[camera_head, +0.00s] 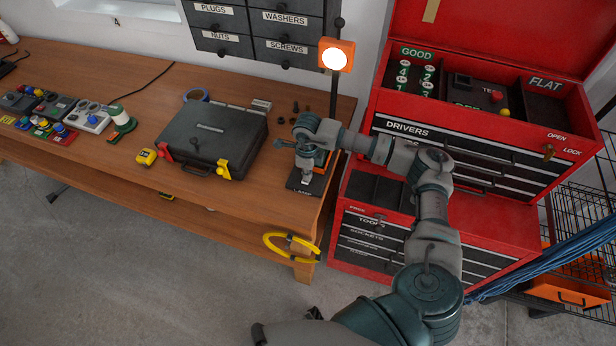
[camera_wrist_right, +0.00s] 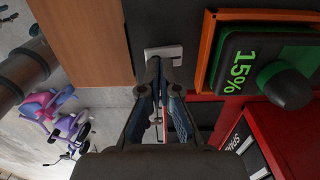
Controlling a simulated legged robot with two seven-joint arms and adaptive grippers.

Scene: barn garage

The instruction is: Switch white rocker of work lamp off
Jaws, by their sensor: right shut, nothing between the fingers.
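The work lamp has a lit round white face in an orange head (camera_head: 336,55) on a dark pole. Its black base (camera_head: 297,187) stands at the table's right end. In the wrist view, the white rocker (camera_wrist_right: 165,51) sits on the dark base (camera_wrist_right: 185,25), beside an orange-framed green panel marked 15% (camera_wrist_right: 237,72) with a dark knob. My right gripper (camera_head: 305,177) is over the base, pointing down. Its fingers (camera_wrist_right: 163,66) are shut and empty, with the tips at the rocker's edge; contact is unclear. In the head view the rocker is hidden. My left gripper is not in view.
A black case (camera_head: 210,135) and a yellow tape measure (camera_head: 147,157) lie on the wooden table (camera_head: 60,75). A red tool chest (camera_head: 480,215) stands close on the right. A yellow ring (camera_head: 277,247) hangs at the table's front edge.

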